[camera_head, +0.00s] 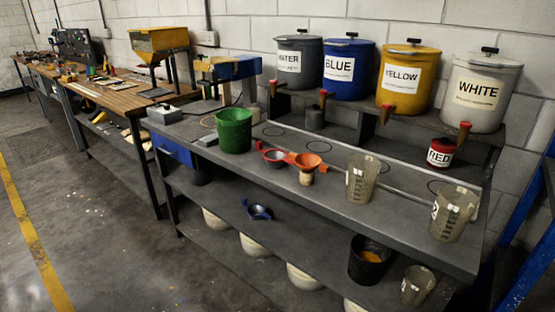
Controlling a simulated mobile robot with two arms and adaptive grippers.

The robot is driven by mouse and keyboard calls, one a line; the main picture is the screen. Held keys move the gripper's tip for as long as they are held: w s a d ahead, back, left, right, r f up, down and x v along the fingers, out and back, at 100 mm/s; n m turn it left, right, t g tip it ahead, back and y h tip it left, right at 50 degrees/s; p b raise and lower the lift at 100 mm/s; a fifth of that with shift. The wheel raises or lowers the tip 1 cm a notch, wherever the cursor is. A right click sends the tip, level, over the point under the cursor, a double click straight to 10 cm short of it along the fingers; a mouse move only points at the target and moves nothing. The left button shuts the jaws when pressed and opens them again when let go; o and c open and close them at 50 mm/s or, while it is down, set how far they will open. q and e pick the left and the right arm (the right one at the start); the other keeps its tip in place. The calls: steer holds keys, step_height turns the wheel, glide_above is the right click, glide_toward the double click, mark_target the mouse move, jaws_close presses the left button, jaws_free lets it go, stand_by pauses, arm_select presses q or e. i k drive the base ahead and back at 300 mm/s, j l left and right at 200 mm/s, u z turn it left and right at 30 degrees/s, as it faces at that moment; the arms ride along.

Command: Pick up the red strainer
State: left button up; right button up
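A small red strainer (273,155) with a greyish bowl sits on the grey workbench top, just right of a green bucket. An orange funnel-shaped piece (308,160) is right beside it, above a small tan base; I cannot tell whether the two touch or are joined. A blue strainer-like item (258,212) lies on the shelf below. Neither of my grippers is in view.
The workbench (340,206) also holds the green bucket (234,131), two clear measuring cups (361,178) (453,213) and a red-labelled can (440,153). Labelled paint buckets (347,66) stand on a raised rack behind. A blue frame (530,245) stands at right. The floor at left is open.

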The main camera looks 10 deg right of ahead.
mark_target(275, 158)
steer(key=i+j, duration=0.3)
steer(key=i+j+z, duration=0.15)
steer(key=j, duration=0.3)
steer(key=i+j, duration=0.35)
steer(key=i+j+z, duration=0.1)
steer(key=i+j, duration=0.15)
steer(key=j, duration=0.15)
